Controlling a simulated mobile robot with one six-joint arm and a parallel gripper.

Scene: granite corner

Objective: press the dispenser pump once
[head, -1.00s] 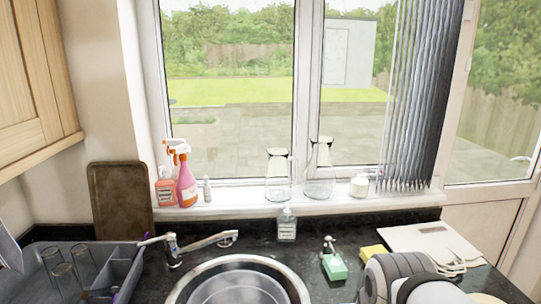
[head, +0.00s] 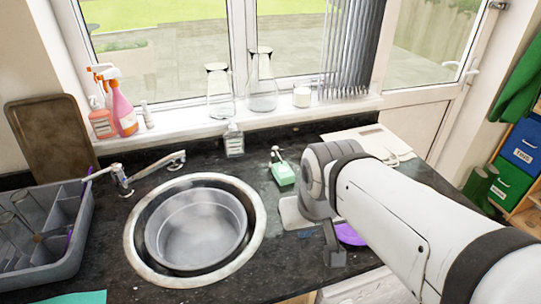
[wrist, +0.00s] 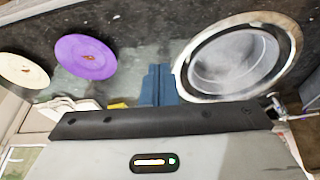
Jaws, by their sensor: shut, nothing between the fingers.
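A green dispenser (head: 283,174) with a pale pump head stands on the dark worktop right of the sink. A small clear labelled bottle (head: 234,142) with a pump-like top stands behind the sink, by the sill. My gripper (head: 335,258) points down over the worktop, right of the sink and nearer to me than the green dispenser, apart from both. Its fingers are shut and empty, and they show in the wrist view (wrist: 158,84). I cannot make out either dispenser in the wrist view.
The sink (head: 258,229) with a metal bowl lies left of my gripper. A purple disc (wrist: 86,57) and a cream disc (wrist: 22,70) lie nearby. A grey dish rack (head: 70,245) is at left. Spray bottles (head: 122,112) and glass vessels (head: 263,95) line the sill.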

